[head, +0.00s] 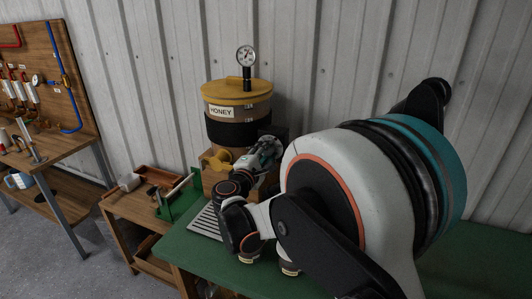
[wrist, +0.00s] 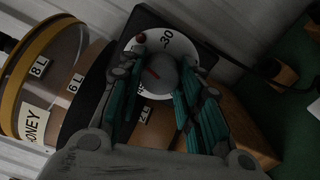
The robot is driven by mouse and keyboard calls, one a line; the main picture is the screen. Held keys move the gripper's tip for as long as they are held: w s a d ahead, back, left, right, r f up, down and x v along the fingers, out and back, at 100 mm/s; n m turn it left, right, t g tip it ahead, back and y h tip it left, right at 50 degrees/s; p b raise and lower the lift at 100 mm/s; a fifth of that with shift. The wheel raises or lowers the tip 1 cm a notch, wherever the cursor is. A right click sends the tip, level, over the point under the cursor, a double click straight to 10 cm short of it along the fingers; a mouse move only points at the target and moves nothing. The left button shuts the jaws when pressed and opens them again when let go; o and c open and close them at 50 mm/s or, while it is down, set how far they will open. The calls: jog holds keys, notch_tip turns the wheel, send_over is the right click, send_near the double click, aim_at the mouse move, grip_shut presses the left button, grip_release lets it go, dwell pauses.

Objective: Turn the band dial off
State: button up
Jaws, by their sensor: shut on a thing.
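The band dial is a white disc (wrist: 178,44) with a grey knob (wrist: 160,74), on a black box (wrist: 150,16). The disc bears a "30" mark and a red dot at its upper left; a red line shows on the knob. In the wrist view my gripper (wrist: 158,80) has its two teal-lined fingers on either side of the knob and is shut on it. In the head view my gripper (head: 266,152) is at the right side of the honey tank (head: 257,108), by the black band (head: 223,130); my gripper and arm largely hide the dial there.
The tank has a yellow lid (head: 225,91) with a gauge (head: 246,57) on top, and a yellow valve (head: 216,160) low in front. A slatted grate (head: 205,222) lies on the green bench (head: 190,247). A wooden cart (head: 135,207) stands left; a corrugated wall is close behind.

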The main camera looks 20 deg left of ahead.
jog(key=shift+n, duration=1.6)
jog(key=shift+f, duration=0.1)
jog(key=o, duration=1.1)
jog(key=shift+a, duration=0.1)
jog(key=shift+c, duration=0.2)
jog(key=s, duration=1.2)
jog(key=shift+a, duration=0.4)
jog(key=shift+w, duration=0.1)
